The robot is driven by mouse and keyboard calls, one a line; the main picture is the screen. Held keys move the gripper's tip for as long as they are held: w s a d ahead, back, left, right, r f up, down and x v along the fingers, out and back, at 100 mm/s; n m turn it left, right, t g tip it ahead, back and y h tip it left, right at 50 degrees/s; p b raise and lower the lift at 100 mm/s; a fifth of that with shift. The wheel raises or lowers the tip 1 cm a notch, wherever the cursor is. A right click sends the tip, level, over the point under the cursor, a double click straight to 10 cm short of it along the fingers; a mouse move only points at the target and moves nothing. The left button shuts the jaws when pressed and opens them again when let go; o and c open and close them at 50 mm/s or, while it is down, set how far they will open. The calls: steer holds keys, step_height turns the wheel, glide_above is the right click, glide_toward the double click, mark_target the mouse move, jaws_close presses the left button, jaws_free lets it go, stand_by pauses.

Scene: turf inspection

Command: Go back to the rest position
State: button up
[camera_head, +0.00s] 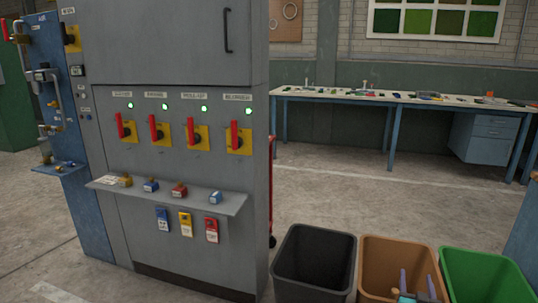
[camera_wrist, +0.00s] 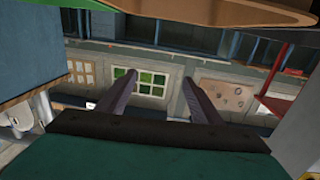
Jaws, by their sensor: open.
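My gripper (camera_head: 418,284) shows at the bottom edge of the head view, in front of the brown bin (camera_head: 375,245). Only its two fingers and a bit of teal body are in that frame. In the wrist view my gripper (camera_wrist: 160,79) has its two dark fingers spread apart, with nothing between them. Beyond the fingers is a far wall with a green-squared panel (camera_wrist: 153,83). The rest of my arm is out of the head view.
A grey cabinet (camera_head: 185,220) with red-handled switches and a small shelf (camera_head: 225,203) stands at left. A black bin (camera_head: 315,255) and a green bin (camera_head: 480,275) flank the brown one. A long workbench (camera_head: 400,98) stands at the back. Open floor (camera_head: 350,195) lies between.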

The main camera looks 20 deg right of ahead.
steer(key=w+a+n+t+y+p, duration=0.1)
steer(key=w+a+y+p, duration=0.25)
steer(key=w+a, duration=0.45)
steer(key=w+a+n+t+y+p, duration=0.15)
steer(key=w+a+p, duration=0.35)
steer(key=a, duration=0.6)
steer(key=w+a+f+n+g+y+p, duration=0.1)
steer(key=a+f+g+y+p, duration=0.15)
steer(key=a, duration=0.75)
steer(key=w+a+f+n+g+y+p, duration=0.15)
steer(key=a+f+p, duration=0.25)
steer(key=a, duration=0.5)
steer(key=s+a+f+n+g+y+p, duration=0.1)
steer(key=s+a+f+g+p, duration=0.65)
steer(key=s+a, duration=0.7)
steer(key=s+a+n+g, duration=0.1)
steer(key=s+g, duration=0.4)
steer(key=s, duration=0.5)
steer(key=s+a+n+g+y+b, duration=0.1)
steer(key=s+a+g, duration=0.2)
steer(key=s, duration=0.6)
steer(key=shift+s+a+f+g+y, duration=0.3)
steer(key=shift+s+f+g, duration=0.1)
steer(key=shift+g, duration=0.5)
